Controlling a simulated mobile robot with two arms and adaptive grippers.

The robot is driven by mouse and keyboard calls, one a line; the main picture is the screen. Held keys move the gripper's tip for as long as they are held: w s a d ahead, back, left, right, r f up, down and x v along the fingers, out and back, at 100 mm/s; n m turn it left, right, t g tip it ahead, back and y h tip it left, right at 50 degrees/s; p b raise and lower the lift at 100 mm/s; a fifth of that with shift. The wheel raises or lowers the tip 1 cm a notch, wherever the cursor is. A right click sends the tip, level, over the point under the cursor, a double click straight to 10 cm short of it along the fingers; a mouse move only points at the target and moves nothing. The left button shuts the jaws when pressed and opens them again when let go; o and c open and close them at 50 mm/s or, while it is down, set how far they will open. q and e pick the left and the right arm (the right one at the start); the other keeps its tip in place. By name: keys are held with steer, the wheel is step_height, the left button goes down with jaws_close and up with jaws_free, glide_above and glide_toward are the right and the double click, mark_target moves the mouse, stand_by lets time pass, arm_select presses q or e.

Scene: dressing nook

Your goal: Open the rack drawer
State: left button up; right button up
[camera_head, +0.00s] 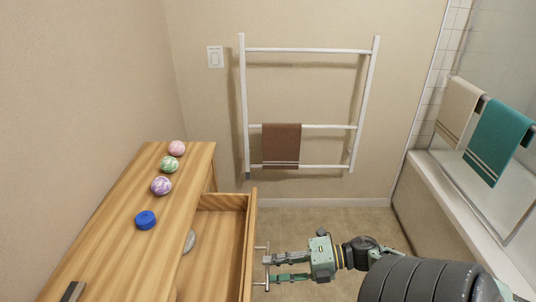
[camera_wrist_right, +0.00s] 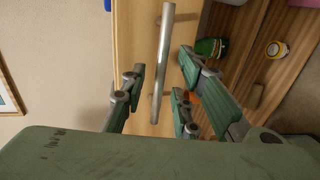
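The rack drawer (camera_head: 249,235) is pulled out from the wooden rack (camera_head: 105,225), and its inside shows. Its metal bar handle (camera_head: 266,257) sits on the drawer front. In the right wrist view the handle (camera_wrist_right: 166,50) runs between the two fingers. My right gripper (camera_head: 268,268) is at the handle with its fingers apart. The fingers (camera_wrist_right: 158,92) look open in the right wrist view, with gaps beside the bar; contact cannot be told. My left gripper is not in view.
On the rack top are a pink ball (camera_head: 176,148), a green ball (camera_head: 169,164), a purple ball (camera_head: 161,186) and a blue round item (camera_head: 145,220). A pale item (camera_head: 189,240) lies in the drawer. A towel rail (camera_head: 310,127) stands at the back wall, a bathtub (camera_head: 425,210) at right.

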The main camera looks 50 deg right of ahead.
steer(key=v, duration=1)
steer(key=s+d+f+m+h, duration=0.1)
steer(key=s+f+m+h, duration=0.1)
steer(key=f+m+h, duration=0.8)
steer(key=s+d+f+m+h, duration=0.15)
steer(key=f+m, duration=0.45)
steer(key=f, duration=1.1)
steer(key=s+a+f+m+g, duration=0.3)
steer(key=s+a+f, duration=0.2)
steer(key=f, duration=0.2)
steer(key=s+a+f+m+g, duration=0.2)
steer(key=s+a+f+g, duration=0.15)
steer(key=a+f, duration=0.3)
steer(key=s+a+f+m+g, duration=0.2)
steer(key=s+a+f+g, duration=0.2)
steer(key=s+a, duration=0.5)
steer(key=a+f+y, duration=0.1)
steer(key=a+f, duration=0.1)
steer(key=a, duration=0.1)
steer(key=shift+a+f+m, duration=0.2)
steer(key=shift+m, duration=0.2)
